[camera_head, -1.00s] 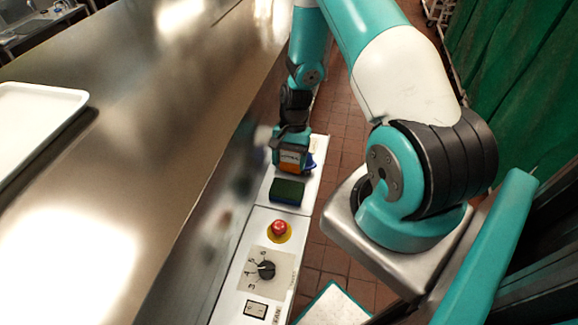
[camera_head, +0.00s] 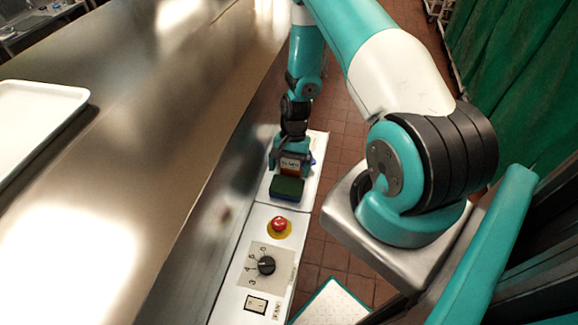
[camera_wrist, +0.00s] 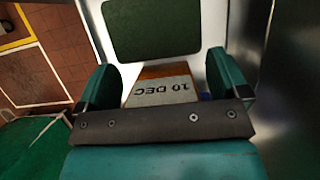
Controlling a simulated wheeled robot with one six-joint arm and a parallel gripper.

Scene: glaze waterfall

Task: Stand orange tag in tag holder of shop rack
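The orange tag (camera_wrist: 165,72) has a pale face reading "10 DEC", upside down in the wrist view. In the head view the tag (camera_head: 291,168) is small, low between the fingers of my gripper (camera_head: 291,160). In the wrist view the teal fingers of my gripper (camera_wrist: 160,82) stand on either side of the tag, with pale panel showing between them and its far end. The gripper looks open around it. The dark gripper crossbar hides the tag's near end. I cannot make out the shop rack or its tag holder.
A dark green block (camera_head: 287,189) lies just before the gripper on the white control panel (camera_head: 241,268). A red button (camera_head: 279,224) and a dial (camera_head: 266,265) are nearer. A blue object partly shows by the gripper. The steel counter (camera_head: 160,150) is left, with a white tray (camera_head: 40,110).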

